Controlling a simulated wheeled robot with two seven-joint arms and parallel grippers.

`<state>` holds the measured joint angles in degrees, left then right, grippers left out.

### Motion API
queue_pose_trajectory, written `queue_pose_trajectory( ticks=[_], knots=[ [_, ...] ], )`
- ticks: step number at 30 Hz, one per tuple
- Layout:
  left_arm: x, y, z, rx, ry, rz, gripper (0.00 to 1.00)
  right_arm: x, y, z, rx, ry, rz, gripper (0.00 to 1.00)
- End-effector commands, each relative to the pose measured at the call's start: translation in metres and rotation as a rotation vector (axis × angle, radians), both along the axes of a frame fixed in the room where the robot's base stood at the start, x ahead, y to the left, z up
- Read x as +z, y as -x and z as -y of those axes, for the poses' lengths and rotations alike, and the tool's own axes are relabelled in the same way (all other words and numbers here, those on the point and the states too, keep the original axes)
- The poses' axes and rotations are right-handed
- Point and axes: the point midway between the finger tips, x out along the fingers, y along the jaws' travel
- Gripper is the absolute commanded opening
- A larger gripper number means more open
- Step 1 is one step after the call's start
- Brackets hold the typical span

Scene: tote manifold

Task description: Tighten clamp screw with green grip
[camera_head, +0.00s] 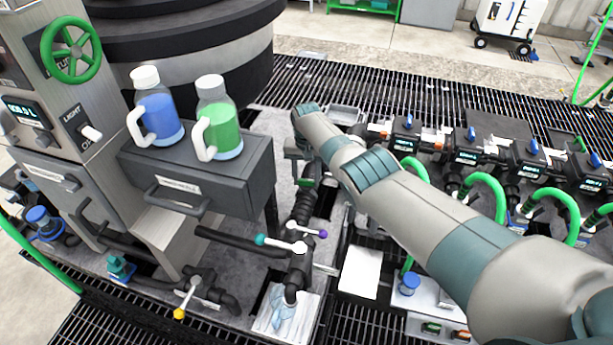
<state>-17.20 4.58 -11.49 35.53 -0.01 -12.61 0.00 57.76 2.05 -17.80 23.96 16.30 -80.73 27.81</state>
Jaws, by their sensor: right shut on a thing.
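A teal-green ball grip (260,240) sits on the left end of a white lever (285,245) on the black pipe assembly. A purple ball grip (322,234) is nearby on the right. I cannot tell whether the teal grip belongs to the clamp screw. My right gripper (297,160) is above and behind these grips, at the upper end of the black pipe fitting (302,207). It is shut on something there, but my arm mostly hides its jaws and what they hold. My left gripper is out of view.
A grey drawer box (240,180) carries a blue bottle (158,115) and a green bottle (219,120) close left of my right gripper. A yellow-tipped lever (180,312) is at lower left. Valves with green hoses (487,185) stand at right, beyond my arm.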

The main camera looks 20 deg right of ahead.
Motion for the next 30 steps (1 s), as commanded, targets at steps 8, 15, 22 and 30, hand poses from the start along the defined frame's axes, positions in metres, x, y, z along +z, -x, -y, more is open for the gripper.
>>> queue_pose_trajectory(
  ticks=[8,15,22,30],
  knots=[
    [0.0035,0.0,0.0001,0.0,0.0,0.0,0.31,0.0034,-0.0027,0.0003,-0.16,0.0,0.007,0.21],
    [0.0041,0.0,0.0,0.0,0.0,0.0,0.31,0.0031,-0.0027,0.0006,-0.213,0.001,0.007,0.21],
    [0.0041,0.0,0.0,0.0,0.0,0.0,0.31,0.0031,-0.0028,0.0007,-0.219,0.001,0.007,0.21],
    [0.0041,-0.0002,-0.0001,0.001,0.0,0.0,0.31,0.0026,-0.0023,0.0006,-0.218,0.001,0.006,0.62]
  ],
)
